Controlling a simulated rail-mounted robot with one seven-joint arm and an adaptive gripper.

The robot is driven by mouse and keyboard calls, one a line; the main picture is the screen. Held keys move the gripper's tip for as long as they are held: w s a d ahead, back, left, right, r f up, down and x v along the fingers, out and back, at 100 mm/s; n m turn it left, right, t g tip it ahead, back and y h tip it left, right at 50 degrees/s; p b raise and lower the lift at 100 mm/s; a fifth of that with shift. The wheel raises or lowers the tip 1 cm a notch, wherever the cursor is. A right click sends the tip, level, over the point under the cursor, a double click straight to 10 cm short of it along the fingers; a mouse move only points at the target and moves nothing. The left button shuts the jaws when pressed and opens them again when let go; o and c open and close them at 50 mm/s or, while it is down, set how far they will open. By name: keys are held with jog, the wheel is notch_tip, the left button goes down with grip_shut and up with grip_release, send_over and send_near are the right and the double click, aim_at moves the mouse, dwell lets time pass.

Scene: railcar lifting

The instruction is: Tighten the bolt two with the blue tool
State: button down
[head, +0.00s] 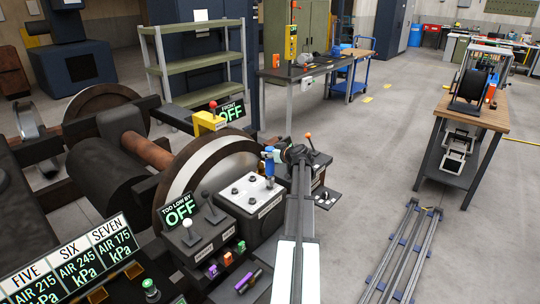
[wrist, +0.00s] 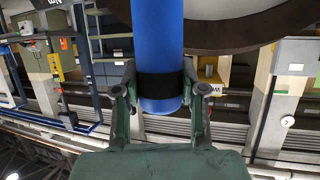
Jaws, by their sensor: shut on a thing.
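My gripper (head: 278,155) is shut on the blue tool (head: 269,166). In the wrist view the gripper (wrist: 160,88) has a finger on each side of the black band on the blue tool (wrist: 157,40). The tool is upright in the head view, over the back right part of a box with a white top (head: 248,191). Several bolts show on this top. I cannot tell which is bolt two, or whether the tool's lower end touches a bolt, as it is too small to see.
Two levers (head: 190,230) stand left of the box, beside a green "OFF" sign (head: 180,210). A small black panel with a red-knobbed lever (head: 309,140) is close to the right. A large wheel (head: 205,165) is behind. Small coloured items (head: 228,256) lie in front.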

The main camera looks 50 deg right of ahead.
aim_at(270, 148)
jog(key=shift+f+b, duration=0.75)
jog(key=shift+b, duration=0.95)
dwell(1.6)
jog(key=shift+f+b, duration=0.9)
jog(key=shift+b, duration=0.05)
dwell(1.8)
jog(key=shift+r, duration=0.2)
jog(key=shift+r+p, duration=0.45)
jog(key=shift+r, duration=2.95)
